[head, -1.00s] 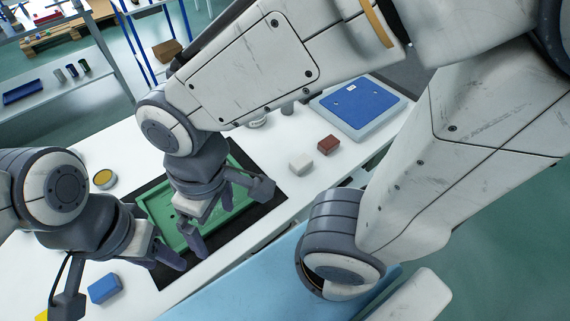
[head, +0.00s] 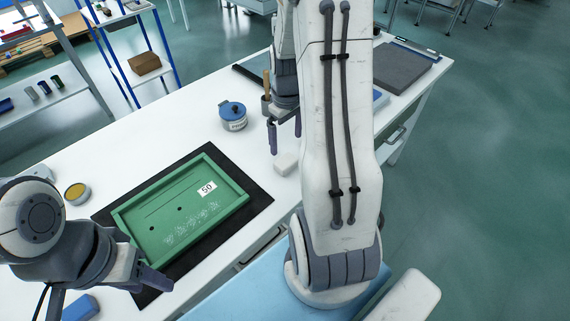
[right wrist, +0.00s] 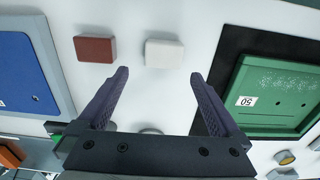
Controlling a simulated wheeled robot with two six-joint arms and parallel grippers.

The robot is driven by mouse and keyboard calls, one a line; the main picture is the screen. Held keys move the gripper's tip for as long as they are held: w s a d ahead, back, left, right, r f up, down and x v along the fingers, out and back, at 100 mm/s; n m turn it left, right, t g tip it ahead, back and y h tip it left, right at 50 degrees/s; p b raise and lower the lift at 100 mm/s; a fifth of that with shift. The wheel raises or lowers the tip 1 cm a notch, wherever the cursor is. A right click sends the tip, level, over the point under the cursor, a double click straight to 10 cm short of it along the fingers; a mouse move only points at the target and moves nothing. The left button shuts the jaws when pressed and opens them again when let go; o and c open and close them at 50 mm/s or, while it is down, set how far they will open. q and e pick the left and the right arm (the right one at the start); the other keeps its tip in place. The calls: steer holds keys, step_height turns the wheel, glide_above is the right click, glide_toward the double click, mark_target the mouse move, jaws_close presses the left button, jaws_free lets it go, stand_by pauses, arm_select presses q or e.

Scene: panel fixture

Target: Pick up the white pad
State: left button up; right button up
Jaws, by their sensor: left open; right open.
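The white pad (head: 287,163) is a small block lying on the white table, to the right of the green tray. In the right wrist view the white pad (right wrist: 164,53) lies just beyond and between my fingertips, apart from both. My right gripper (head: 285,133) is open and empty above the pad; its fingers (right wrist: 160,76) are spread wide in the right wrist view. My right arm hides part of the table around the pad. My left gripper (head: 140,262) is open and empty at the near left edge of the green tray.
A green tray (head: 240,207) lies on a black mat (head: 262,197). A red-brown block (right wrist: 95,49) is beside the pad, with a blue panel (right wrist: 18,75) beyond it. A blue-lidded pot (head: 233,117) stands behind. A blue block (head: 80,308) lies near my left gripper.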

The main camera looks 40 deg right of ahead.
mark_target(286, 160)
steer(key=f, duration=0.8)
steer(key=shift+s+a+f, duration=0.15)
steer(key=shift+s+a, duration=0.1)
steer(key=shift+a, duration=0.05)
steer(key=c, duration=1.2)
steer(key=shift+r, duration=0.6)
step_height(286, 160, up, 3)
steer(key=shift+w+f, duration=0.1)
steer(key=s+d+r, duration=0.2)
steer(key=s, duration=0.1)
steer(key=s+d+r, duration=0.1)
steer(key=s+r, duration=0.1)
steer(key=s, duration=0.2)
steer(key=s+d+r, duration=0.2)
steer(key=s+r, duration=0.1)
steer(key=shift+s+d, duration=0.25)
steer(key=shift+d, duration=0.05)
